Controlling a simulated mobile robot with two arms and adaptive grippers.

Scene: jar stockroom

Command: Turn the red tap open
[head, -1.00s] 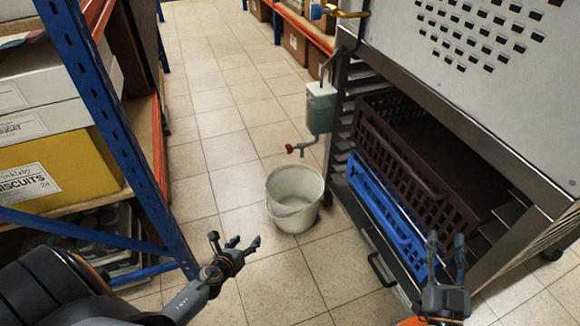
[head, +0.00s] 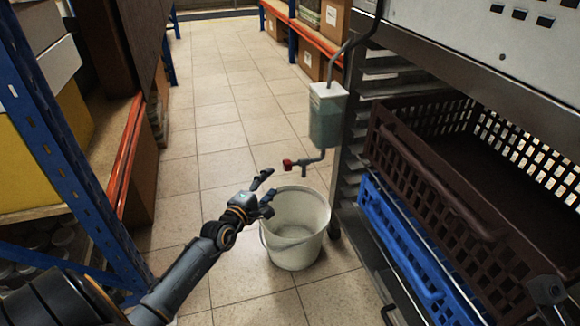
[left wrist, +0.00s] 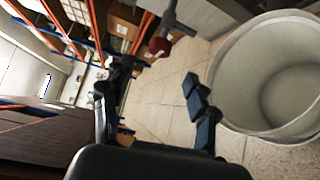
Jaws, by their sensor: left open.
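The red tap (head: 289,164) sits on a short grey pipe below a pale green tank (head: 327,118), which hangs beside the steel rack. My left gripper (head: 267,188) is open and empty, a little below and left of the tap, over the near-left rim of a white bucket (head: 297,258). In the left wrist view the red tap (left wrist: 160,46) shows ahead, beyond the two spread fingers (left wrist: 157,74), and apart from them. My right gripper (head: 546,290) shows only as a blurred dark part at the lower right; its fingers cannot be made out.
The rack (head: 372,92) holds a brown crate (head: 440,190) and a blue crate (head: 400,245) to the right. A blue-posted shelf (head: 50,140) stands on the left. The bucket rim (left wrist: 222,70) is close to my left fingers. The tiled aisle (head: 215,110) behind is clear.

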